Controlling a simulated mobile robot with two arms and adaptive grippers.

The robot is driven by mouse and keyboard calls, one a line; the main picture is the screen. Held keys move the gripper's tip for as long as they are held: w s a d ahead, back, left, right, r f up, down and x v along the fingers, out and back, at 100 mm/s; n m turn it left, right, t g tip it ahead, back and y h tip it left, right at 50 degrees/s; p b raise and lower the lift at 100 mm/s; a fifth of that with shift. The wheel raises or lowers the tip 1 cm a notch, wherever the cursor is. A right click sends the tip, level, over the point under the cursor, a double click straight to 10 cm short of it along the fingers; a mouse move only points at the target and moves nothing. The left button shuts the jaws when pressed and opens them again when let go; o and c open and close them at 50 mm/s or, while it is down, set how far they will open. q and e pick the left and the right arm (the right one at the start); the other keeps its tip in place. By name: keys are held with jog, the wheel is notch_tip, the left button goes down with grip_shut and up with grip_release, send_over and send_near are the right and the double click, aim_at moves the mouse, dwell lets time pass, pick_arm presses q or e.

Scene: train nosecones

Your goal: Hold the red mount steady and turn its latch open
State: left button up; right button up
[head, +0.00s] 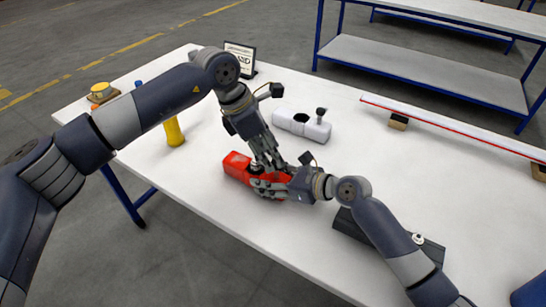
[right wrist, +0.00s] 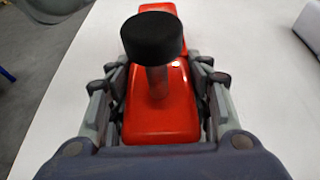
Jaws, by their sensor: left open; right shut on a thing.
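The red mount (head: 236,164) lies on the white table near its front edge. In the right wrist view the mount (right wrist: 161,119) sits between the fingers of my right gripper (right wrist: 163,108), which is shut on its sides. A black round knob on a grey stem, the latch (right wrist: 152,37), stands up from its top. In the head view my right gripper (head: 268,186) reaches the mount from the right. My left gripper (head: 266,160) is open and points down over the mount's top, at the latch. Its fingers hide the latch there, so I cannot tell whether they touch it.
A white mount (head: 300,126) with a black knob stands behind. A black mount (head: 350,226) lies at the front right, partly under my right arm. A yellow bottle (head: 173,131), a framed sign (head: 241,57) and a long red-edged white rail (head: 450,125) are also on the table.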

pick_arm(q)
jog(key=shift+x, duration=1.35)
grip_shut()
jog(key=shift+w, duration=0.1)
jog(key=m+g, duration=0.1)
jog(key=m, duration=0.2)
jog(key=m+g, duration=0.1)
jog(key=m, duration=0.2)
jog(key=shift+w+d+m, duration=0.1)
jog(key=shift+w+m, duration=0.15)
jog(key=shift+m, duration=0.15)
jog(key=m+g+y, duration=0.1)
jog(key=m, duration=0.2)
jog(key=shift+w+d+g, duration=0.1)
jog(key=shift+g, duration=0.2)
jog(key=shift+m+g+y, duration=0.3)
jog(key=shift+m+y, duration=0.2)
jog(key=shift+m, duration=1.4)
